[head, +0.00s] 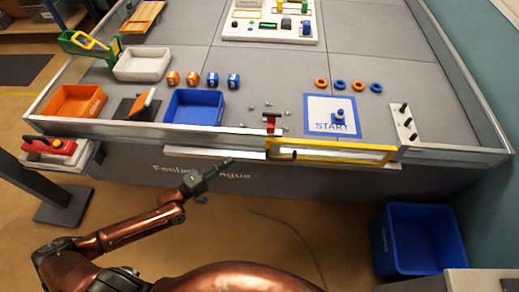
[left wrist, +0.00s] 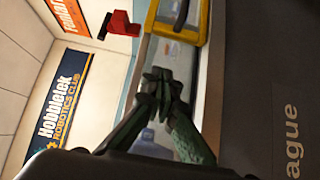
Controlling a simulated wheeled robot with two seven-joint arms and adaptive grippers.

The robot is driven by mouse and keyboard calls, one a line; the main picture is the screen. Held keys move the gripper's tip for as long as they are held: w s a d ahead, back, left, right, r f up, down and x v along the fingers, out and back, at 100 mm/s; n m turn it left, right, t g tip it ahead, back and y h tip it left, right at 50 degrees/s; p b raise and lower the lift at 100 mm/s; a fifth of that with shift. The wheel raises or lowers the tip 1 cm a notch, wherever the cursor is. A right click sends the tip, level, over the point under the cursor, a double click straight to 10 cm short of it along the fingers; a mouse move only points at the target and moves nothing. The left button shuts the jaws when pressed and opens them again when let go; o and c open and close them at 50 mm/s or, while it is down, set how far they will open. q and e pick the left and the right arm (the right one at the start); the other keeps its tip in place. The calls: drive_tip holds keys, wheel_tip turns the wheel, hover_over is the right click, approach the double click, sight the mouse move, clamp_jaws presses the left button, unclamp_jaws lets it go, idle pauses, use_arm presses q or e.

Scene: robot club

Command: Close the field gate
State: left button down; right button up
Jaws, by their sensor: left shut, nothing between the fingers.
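The field gate (head: 345,146) is a yellow-framed panel in the front wall of the field, below the START mat. It lies roughly in line with the wall; I cannot tell whether a small gap remains. A dark knob (head: 294,155) shows near its left end. A red latch-like part (head: 271,123) stands by that end. My left gripper (head: 230,161) is shut and empty, in front of the wall just left of the gate. In the left wrist view, the gate (left wrist: 204,22) is beyond the fingertips (left wrist: 163,73), and the red part (left wrist: 119,23) is to its left. My right gripper is out of view.
The front wall (head: 150,130) runs left of the gate, with a ledge below. A blue tray (head: 193,107) and the START mat (head: 330,115) lie inside the field. A blue bin (head: 418,242) stands on the floor at right. The floor before the gate is mostly clear.

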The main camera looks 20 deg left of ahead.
use_arm(q)
drive_tip(key=x, duration=1)
drive_tip(key=shift+w+d+r, duration=0.15)
drive_tip(key=shift+d+r, duration=0.05)
drive_tip(key=shift+r, duration=0.1)
drive_tip(key=shift+w+d+f+p, duration=0.15)
drive_tip(key=shift+d+p, duration=0.4)
drive_tip(key=shift+d, duration=0.35)
drive_tip(key=shift+w+d+p, duration=0.2)
drive_tip(key=shift+d+p, duration=0.3)
drive_tip(key=shift+d, duration=0.35)
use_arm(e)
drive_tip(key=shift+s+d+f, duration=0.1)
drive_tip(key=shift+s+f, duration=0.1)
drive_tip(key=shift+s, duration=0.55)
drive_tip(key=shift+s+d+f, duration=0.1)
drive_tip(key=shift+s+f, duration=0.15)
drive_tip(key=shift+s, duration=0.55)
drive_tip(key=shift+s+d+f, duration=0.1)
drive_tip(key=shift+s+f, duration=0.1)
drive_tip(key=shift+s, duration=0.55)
